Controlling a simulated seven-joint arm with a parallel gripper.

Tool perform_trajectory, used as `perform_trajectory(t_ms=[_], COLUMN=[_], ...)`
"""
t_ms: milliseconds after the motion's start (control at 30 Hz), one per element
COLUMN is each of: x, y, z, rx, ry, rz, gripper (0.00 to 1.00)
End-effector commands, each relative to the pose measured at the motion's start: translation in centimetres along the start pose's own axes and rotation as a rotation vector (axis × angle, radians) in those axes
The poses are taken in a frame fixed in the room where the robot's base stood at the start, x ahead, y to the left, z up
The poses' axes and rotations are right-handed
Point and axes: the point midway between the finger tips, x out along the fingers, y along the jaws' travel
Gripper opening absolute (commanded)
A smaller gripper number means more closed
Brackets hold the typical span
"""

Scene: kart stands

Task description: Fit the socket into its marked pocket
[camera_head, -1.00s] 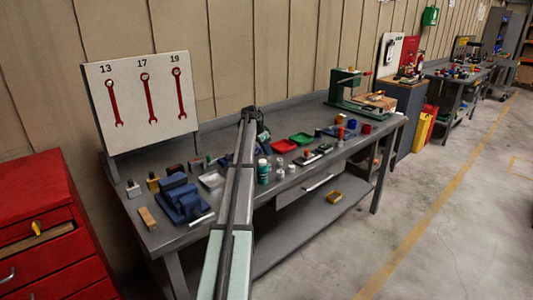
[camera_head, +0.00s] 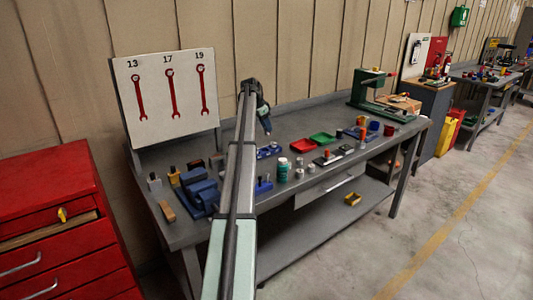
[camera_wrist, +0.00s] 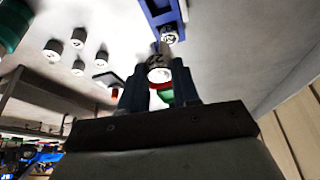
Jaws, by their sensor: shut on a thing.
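My gripper (camera_wrist: 160,95) is shut on a silver socket (camera_wrist: 158,70) with dark markings on its side, and its round end shows between the fingers. In the head view my gripper (camera_head: 266,127) is above the bench, close to a small blue holder (camera_head: 270,150). A blue holder (camera_wrist: 160,14) also shows at the top of the wrist view, with another silver socket (camera_wrist: 170,36) at its near end. The held socket appears just short of that one; I cannot tell whether they touch. The pocket's marking cannot be made out.
Several loose sockets (camera_wrist: 78,67) stand on the bench beside a green bottle (camera_head: 283,171). A blue vise (camera_head: 200,192) is at the left. A wrench board (camera_head: 168,95) stands behind.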

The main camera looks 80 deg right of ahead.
Motion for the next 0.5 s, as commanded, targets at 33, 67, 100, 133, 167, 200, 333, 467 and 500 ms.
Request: perform_trajectory(t_ms=[33,67,100,133,167,200,333,467,500], x=[-0.1,-0.1,0.0,0.2,0.5,1.0,2.9,4.7,5.1], y=[-0.5,-0.7,-0.8,-0.8,-0.8,-0.8,-0.8,-0.8,-0.8], z=[0.4,0.6,0.8,1.0,1.1,1.4,2.1,2.9,3.0], rx=[-0.003,-0.003,-0.004,-0.004,-0.004,-0.004,-0.003,-0.004,-0.003], ry=[0.0,0.0,0.0,0.0,0.0,0.0,0.0,0.0,0.0], rz=[0.0,-0.001,-0.001,-0.001,-0.001,-0.001,0.0,-0.001,-0.001], gripper=[0.0,0.0,0.0,0.0,0.0,0.0,0.0,0.0,0.0])
